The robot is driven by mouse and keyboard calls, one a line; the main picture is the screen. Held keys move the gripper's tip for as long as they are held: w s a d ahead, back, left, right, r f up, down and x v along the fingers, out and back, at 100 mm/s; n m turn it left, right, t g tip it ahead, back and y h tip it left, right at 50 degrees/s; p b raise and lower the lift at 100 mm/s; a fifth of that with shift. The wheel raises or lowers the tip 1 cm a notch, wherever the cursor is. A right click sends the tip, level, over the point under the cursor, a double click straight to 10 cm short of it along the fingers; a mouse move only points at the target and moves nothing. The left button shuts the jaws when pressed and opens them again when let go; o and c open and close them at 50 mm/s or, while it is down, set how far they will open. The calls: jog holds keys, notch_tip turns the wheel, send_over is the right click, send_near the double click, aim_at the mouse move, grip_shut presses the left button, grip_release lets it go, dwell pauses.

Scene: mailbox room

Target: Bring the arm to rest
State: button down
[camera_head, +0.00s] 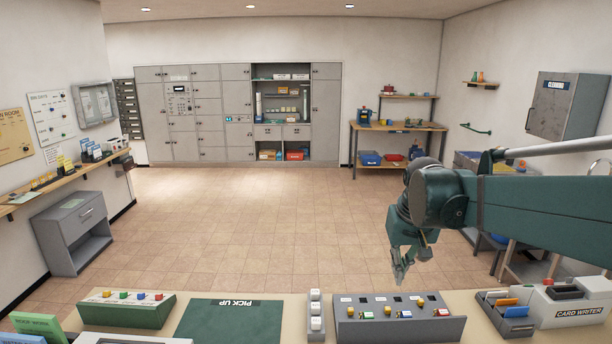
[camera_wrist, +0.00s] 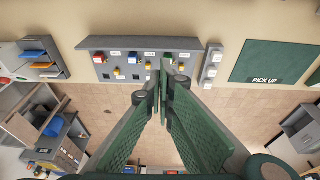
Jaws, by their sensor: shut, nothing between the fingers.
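My gripper (camera_head: 399,272) hangs from my green arm at the right of the head view, fingers pointing down. It is above the floor just beyond the counter's far edge, apart from the things on the counter. In the wrist view my gripper (camera_wrist: 163,66) has its two fingertips together with nothing between them. The fingertips overlap the edge of the grey key panel (camera_wrist: 187,45) in that view. The same grey key panel (camera_head: 385,331) stands on the counter in the head view, with several coloured keys on it.
The counter (camera_head: 270,297) also bears a green pick-up mat (camera_head: 215,325), a white switch block (camera_head: 316,318), a card writer (camera_head: 570,303) and a green button box (camera_head: 120,312). A grey wall cabinet (camera_head: 568,104) hangs at the right. The floor (camera_head: 240,215) in the middle is clear.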

jog(key=s+a+f+t+b, duration=0.1)
jog(key=s+f+t, duration=0.1)
jog(key=s, duration=0.9)
jog(key=s+a+f+t, duration=0.1)
jog(key=s+f, duration=0.4)
jog(key=s, duration=0.7)
jog(key=shift+s+a+t+b, duration=0.3)
jog(key=shift+t+b, duration=0.1)
jog(key=shift+t, duration=0.3)
jog(key=shift+f, duration=0.1)
